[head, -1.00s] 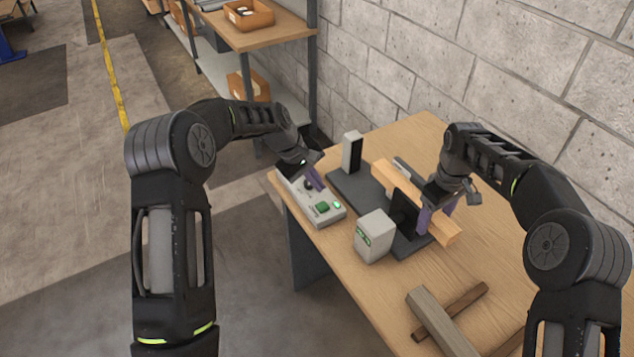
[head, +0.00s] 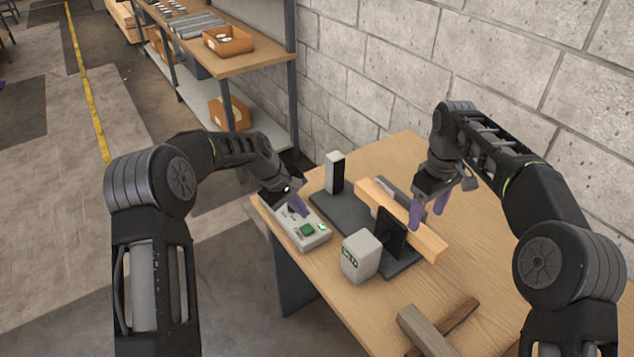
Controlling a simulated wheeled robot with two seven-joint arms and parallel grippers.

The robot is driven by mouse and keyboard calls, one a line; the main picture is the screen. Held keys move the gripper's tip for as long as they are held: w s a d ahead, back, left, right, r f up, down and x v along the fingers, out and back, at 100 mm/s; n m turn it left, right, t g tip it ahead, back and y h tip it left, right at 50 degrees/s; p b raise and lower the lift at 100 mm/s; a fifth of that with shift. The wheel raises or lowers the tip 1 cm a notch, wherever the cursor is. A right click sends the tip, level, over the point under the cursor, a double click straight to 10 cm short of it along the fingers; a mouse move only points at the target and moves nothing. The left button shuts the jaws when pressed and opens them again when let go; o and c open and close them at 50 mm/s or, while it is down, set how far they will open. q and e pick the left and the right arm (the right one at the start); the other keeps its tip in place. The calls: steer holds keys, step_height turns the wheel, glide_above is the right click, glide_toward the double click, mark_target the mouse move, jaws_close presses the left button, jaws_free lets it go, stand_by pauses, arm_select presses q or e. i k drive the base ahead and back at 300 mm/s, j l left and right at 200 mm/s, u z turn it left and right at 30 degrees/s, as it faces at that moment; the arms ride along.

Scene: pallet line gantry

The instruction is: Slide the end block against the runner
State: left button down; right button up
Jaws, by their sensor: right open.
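The runner appears to be the pale wooden bar (head: 380,202), lying across a dark base plate (head: 339,211). A light grey block (head: 361,256) with a green label stands at the near end of the plate. A black upright plate (head: 390,233) stands between it and the bar; I cannot tell whether they touch. A second grey block (head: 334,167) with a black face stands at the far left end. Which block is the end block is unclear. My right gripper (head: 429,211) is open, its purple fingers by the bar's right part. My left gripper (head: 300,207) is over a control box, its opening unclear.
The grey control box (head: 310,240) with a green button sits at the table's left edge. Crossed wooden pieces (head: 437,332) lie at the front. The table (head: 483,258) is bare at right. A shelf (head: 235,62) and a block wall (head: 400,75) stand behind.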

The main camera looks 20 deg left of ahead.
mark_target(335, 161)
steer(key=k+j, duration=0.2)
steer(key=j, duration=0.2)
steer(key=k+j, duration=0.2)
steer(key=j, duration=0.2)
steer(key=k+j, duration=0.2)
steer(key=j, duration=0.2)
